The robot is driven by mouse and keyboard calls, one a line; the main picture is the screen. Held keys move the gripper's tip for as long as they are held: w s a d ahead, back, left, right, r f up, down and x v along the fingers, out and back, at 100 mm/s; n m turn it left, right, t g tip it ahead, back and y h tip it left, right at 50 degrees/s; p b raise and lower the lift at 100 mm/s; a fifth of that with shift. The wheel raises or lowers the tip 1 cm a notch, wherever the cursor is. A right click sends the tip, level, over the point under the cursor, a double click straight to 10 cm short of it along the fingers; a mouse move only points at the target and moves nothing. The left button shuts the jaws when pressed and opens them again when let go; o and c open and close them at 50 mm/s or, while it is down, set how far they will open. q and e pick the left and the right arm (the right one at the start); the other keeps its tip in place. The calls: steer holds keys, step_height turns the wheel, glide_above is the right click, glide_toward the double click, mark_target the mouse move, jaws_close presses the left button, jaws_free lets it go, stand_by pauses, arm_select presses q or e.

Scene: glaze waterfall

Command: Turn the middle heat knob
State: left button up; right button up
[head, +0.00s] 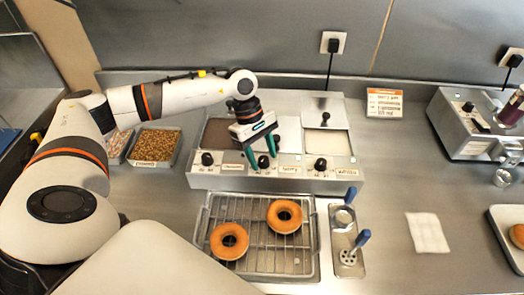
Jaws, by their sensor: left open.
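The glaze warmer (229,182) is a grey metal unit against the back wall, with black knobs along its front panel. The middle heat knob (263,161) is a small black knob on that panel. The left knob (207,158) and the right knob (321,164) sit on either side of it. My left gripper (262,160) reaches down from above with its green fingers open, one on each side of the middle knob. I cannot tell whether the fingers touch it. My right gripper is not seen.
A wire rack (297,258) with two donuts (285,216) stands in front of the warmer. Blue-handled tools (350,195) stand beside it. A topping tray (155,146) is at left. A napkin (428,233) and a machine (462,125) are at right. The counter between is clear.

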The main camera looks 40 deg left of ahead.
arm_select(q)
steer(key=c, duration=1)
steer(key=shift+o, duration=0.2)
steer(key=n+b, duration=0.2)
steer(key=shift+f+t+b, duration=0.25)
steer(key=shift+t+b, duration=0.05)
steer(key=shift+t, duration=0.1)
steer(key=n+t+b, duration=0.1)
steer(key=n+b, duration=0.2)
steer(key=n+t+b, duration=0.1)
steer(key=n+b, duration=0.2)
steer(key=n+t+y+b, duration=0.1)
steer(key=n+b, duration=0.2)
steer(key=shift+s+d+n+t+b, duration=0.15)
steer(key=shift+s+n+t+b, duration=0.15)
steer(key=shift+n+b, duration=0.1)
steer(key=n+y+b, duration=0.1)
steer(key=n+b, duration=0.1)
steer(key=n, duration=0.1)
steer(key=shift+r+t, duration=0.15)
steer(key=shift+t, duration=0.25)
steer(key=shift+d+r+n+y+b, duration=0.1)
steer(key=shift+n+y+b, duration=0.65)
steer(key=shift+n, duration=0.95)
